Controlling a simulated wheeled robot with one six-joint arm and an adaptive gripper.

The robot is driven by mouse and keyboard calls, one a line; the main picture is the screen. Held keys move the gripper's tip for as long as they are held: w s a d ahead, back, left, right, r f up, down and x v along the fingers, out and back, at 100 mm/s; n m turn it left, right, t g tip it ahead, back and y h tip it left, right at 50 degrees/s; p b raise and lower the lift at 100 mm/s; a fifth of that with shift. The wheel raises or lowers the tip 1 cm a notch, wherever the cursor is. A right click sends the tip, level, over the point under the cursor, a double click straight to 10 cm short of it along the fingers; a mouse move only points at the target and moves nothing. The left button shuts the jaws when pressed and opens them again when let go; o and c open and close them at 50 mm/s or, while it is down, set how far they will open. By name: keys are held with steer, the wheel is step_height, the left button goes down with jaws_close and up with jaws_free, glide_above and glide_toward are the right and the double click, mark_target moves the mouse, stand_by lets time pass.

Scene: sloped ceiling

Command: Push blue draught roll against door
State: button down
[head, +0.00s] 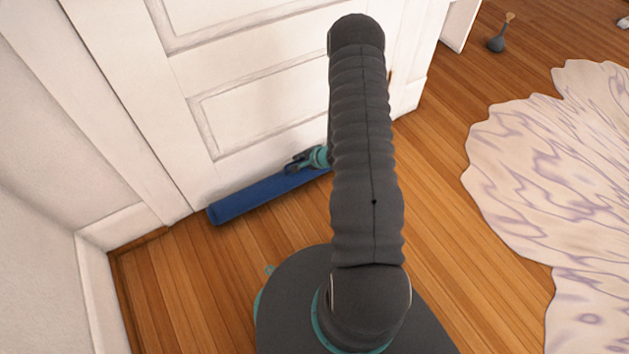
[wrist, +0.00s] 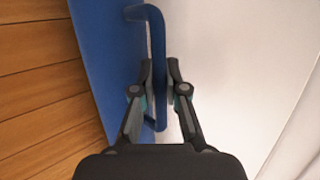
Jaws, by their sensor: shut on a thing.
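The blue draught roll (head: 245,198) lies on the wooden floor along the foot of the white panelled door (head: 262,108). Its left end is near the door frame, and its right part is hidden behind my arm. In the head view I cannot tell whether it touches the door all along. My gripper (head: 300,163) is low at the door, above the roll. In the wrist view the roll (wrist: 98,35) runs beside my gripper (wrist: 160,72), whose fingers are shut on the roll's blue handle (wrist: 157,45). The pale door surface (wrist: 250,60) is on the right.
A white wall with a skirting board (head: 115,222) stands at the left. A pale wavy-patterned rug (head: 550,150) lies at the right. A small grey object (head: 497,42) stands on the floor at the far right. Bare floor lies between roll and rug.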

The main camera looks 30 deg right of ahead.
mark_target(290, 154)
steer(key=shift+w, duration=0.15)
steer(key=shift+w+a, duration=0.1)
steer(key=shift+w, duration=1.05)
steer(key=shift+w, duration=0.4)
steer(key=c, duration=1.1)
jaws_free()
steer(key=shift+c, duration=0.2)
steer(key=v, duration=1.2)
